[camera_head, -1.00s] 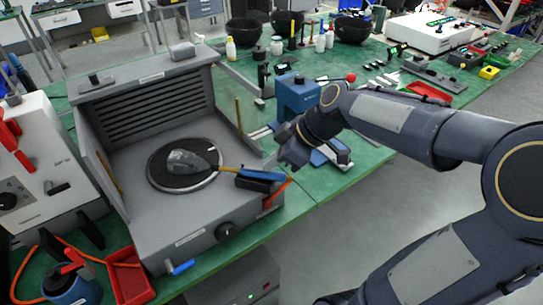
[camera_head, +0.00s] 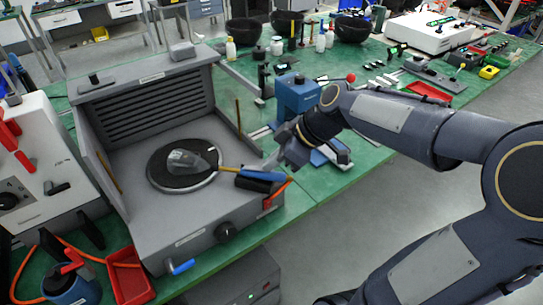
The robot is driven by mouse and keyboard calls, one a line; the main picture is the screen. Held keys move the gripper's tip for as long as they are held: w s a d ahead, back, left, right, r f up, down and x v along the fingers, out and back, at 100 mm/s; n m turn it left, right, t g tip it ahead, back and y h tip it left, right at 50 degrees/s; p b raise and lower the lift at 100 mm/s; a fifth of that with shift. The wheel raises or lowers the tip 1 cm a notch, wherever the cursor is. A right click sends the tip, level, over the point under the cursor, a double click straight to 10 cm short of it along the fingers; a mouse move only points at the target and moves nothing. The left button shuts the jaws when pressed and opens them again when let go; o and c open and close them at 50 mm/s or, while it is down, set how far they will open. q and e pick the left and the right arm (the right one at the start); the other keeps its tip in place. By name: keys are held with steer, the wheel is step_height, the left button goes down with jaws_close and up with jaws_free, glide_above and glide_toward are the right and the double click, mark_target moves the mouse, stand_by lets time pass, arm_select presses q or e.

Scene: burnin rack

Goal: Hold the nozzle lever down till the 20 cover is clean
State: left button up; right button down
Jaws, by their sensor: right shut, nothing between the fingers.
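The cover (camera_head: 186,161), a small translucent grey piece, lies on a round dark turntable (camera_head: 166,180) inside a grey open-front booth (camera_head: 144,211). Its number cannot be read. A thin brass-coloured nozzle (camera_head: 228,168) points toward it from the right. The blue nozzle lever (camera_head: 262,174) sits above a black holder at the booth's right edge. My right gripper (camera_head: 272,162) is shut and empty, with its tips at or just above the lever; I cannot tell if they touch. My left gripper is not in view.
An orange hose (camera_head: 280,192) runs beside the holder. A blue block-shaped device (camera_head: 297,97) stands just behind my right gripper. A white machine (camera_head: 43,175) and a red tray (camera_head: 128,276) are at the left. Bottles and bowls stand at the back of the green table.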

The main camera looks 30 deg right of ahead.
stand_by(0.6)
steer(key=shift+r+p, duration=0.4)
steer(key=shift+r, duration=0.4)
steer(key=shift+r, duration=0.15)
steer(key=r+p, duration=0.2)
steer(key=r, duration=0.1)
steer(key=r+p, duration=0.1)
steer(key=shift+w+a+r, duration=0.2)
steer(key=shift+w+a, duration=0.15)
steer(key=shift+a, duration=0.05)
steer(key=v, duration=0.9)
steer(key=shift+s+d+r+b, duration=0.15)
steer(key=shift+r+b, duration=0.05)
steer(key=shift+b, duration=0.15)
